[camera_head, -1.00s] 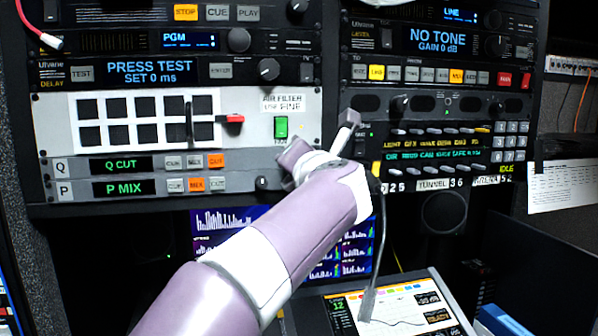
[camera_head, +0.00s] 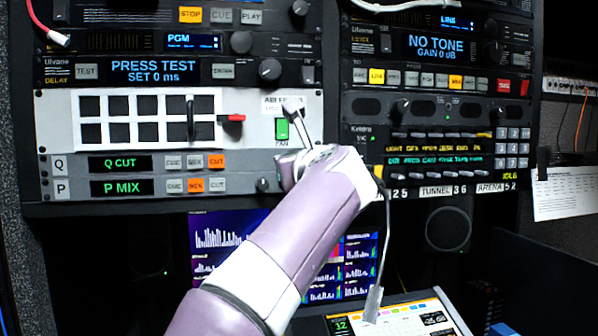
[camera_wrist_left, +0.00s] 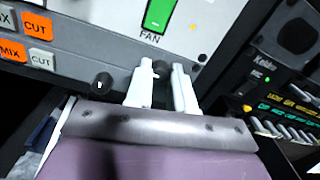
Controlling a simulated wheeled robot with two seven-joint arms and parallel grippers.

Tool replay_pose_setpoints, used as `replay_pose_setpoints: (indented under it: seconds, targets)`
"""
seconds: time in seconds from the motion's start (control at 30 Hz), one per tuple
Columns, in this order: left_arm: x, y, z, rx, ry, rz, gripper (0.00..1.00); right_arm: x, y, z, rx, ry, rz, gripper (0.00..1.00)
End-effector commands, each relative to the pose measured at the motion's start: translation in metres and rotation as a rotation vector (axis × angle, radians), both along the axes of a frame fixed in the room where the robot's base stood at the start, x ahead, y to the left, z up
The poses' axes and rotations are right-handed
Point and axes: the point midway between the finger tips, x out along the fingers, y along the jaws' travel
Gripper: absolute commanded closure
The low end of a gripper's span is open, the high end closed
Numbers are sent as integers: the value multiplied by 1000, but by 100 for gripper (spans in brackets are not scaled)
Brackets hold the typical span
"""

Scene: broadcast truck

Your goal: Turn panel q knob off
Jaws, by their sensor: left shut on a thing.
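The panel q knob (camera_wrist_left: 160,68) is a small dark knob on the grey strip, below and right of the green FAN switch in the left wrist view. My left gripper (camera_wrist_left: 163,74) has one pale finger on each side of it and is shut on it. In the head view my left gripper (camera_head: 290,168) is at the right end of the Q row and hides this knob. The Q row display (camera_head: 121,164) reads "Q CUT" and its CUT button (camera_head: 217,161) is lit orange. My right gripper is not in view.
A similar black knob (camera_wrist_left: 103,82) sits left of my fingers in the P row. The green FAN switch (camera_head: 282,129) is just above my gripper. A dark panel with many toggles (camera_head: 435,150) stands to the right. Screens (camera_head: 225,235) are below my arm.

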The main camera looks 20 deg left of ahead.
Motion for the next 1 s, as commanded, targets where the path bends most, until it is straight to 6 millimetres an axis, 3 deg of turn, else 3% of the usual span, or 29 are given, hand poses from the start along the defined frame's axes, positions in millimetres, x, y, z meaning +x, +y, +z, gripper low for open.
replay_pose_setpoints:
  seconds: [0.03, 0.6, 1.0]
  targets:
    - [2, 0, -7, -37, -18, 0, 100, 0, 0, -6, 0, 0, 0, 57]
    - [1, 0, -6, -445, -327, 2, 100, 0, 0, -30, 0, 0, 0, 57]
    - [1, 0, -4, -609, -453, 3, 100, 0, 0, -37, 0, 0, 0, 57]
